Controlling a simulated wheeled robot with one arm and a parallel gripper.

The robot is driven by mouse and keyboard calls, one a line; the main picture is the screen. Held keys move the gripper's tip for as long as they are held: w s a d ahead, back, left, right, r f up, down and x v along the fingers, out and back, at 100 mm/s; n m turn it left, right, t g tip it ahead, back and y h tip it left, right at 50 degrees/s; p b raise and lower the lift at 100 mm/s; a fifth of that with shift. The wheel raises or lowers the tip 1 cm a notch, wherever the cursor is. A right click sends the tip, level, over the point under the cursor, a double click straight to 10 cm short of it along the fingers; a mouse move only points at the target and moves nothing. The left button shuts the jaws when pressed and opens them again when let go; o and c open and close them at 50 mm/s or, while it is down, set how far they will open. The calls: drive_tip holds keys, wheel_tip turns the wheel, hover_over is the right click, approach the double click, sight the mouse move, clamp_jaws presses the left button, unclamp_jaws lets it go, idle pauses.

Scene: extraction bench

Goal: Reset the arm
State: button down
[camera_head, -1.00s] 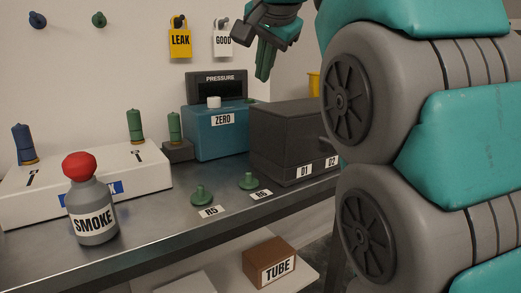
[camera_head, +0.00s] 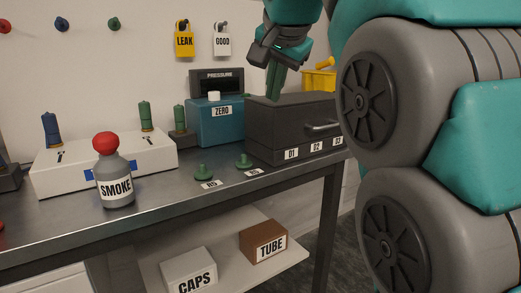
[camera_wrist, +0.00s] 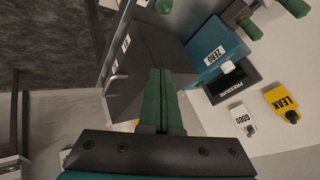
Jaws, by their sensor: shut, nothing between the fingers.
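My gripper (camera_head: 275,82) hangs above the dark grey drawer box (camera_head: 262,126) at the back right of the bench, its fingers pointing down. Its green fingers are shut together with nothing between them. In the wrist view my gripper (camera_wrist: 161,75) also shows shut, with the drawer box (camera_wrist: 150,60) beyond and to the left of the fingertips. From these frames I cannot tell the exact height of the fingertips above the box.
The bench (camera_head: 60,222) carries a SMOKE bottle (camera_head: 116,180), a white box (camera_head: 60,178) with upright cylinders, green knobs (camera_head: 203,171) and a teal ZERO unit (camera_head: 213,130). LEAK (camera_head: 184,42) and GOOD (camera_head: 222,43) tags hang on the wall. TUBE (camera_head: 263,243) and CAPS (camera_head: 189,270) boxes stand below.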

drive_tip(key=s+d+f+n+g+h, duration=0.1)
drive_tip(key=s+d+f+g, duration=0.15)
drive_tip(key=f, duration=0.35)
drive_tip(key=s+d+f+n+g, duration=0.1)
drive_tip(key=s+d+f, duration=0.15)
drive_tip(key=f, duration=0.45)
drive_tip(key=s+d+f+n+g, duration=0.2)
drive_tip(key=s+d+f+g, duration=0.1)
drive_tip(key=s+f, duration=1.1)
drive_tip(key=s+d+f+n+g, duration=0.2)
drive_tip(key=s+d+f+g, duration=0.1)
drive_tip(key=s+f, duration=1)
wheel_tip(320, 180, down, 4)
drive_tip(key=shift+s+d+r+n, duration=0.2)
drive_tip(key=shift+s+d+n, duration=0.15)
drive_tip(key=shift+d, duration=0.4)
drive_tip(key=shift+g, duration=0.25)
